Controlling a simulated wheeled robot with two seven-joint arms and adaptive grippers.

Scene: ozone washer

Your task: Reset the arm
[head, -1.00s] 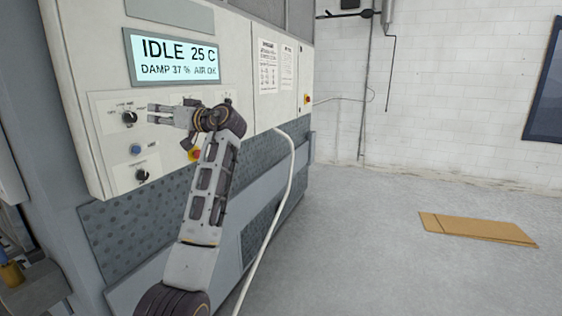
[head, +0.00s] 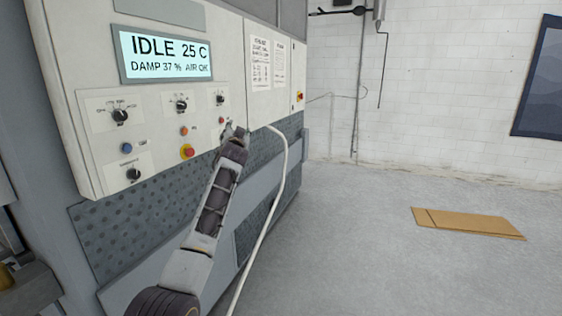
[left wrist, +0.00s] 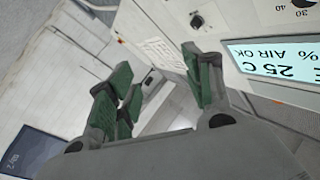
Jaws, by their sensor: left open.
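My left arm (head: 215,205) rises from the bottom of the head view in front of the washer's control panel. Its wrist end lies at the panel's lower right edge, and the gripper is mostly hidden behind the wrist there. In the left wrist view the left gripper (left wrist: 158,75) shows green-padded fingers spread apart with nothing between them. The white control panel (head: 85,65) carries a lit display (head: 165,55) reading IDLE 25 C, DAMP 37 %, AIR OK. My right gripper is not in view.
The panel holds several black knobs (head: 120,115), a blue button (head: 126,148) and a red stop button (head: 188,152). A pale hose (head: 270,200) hangs just right of my arm. Flat cardboard (head: 468,223) lies on the otherwise clear floor at right.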

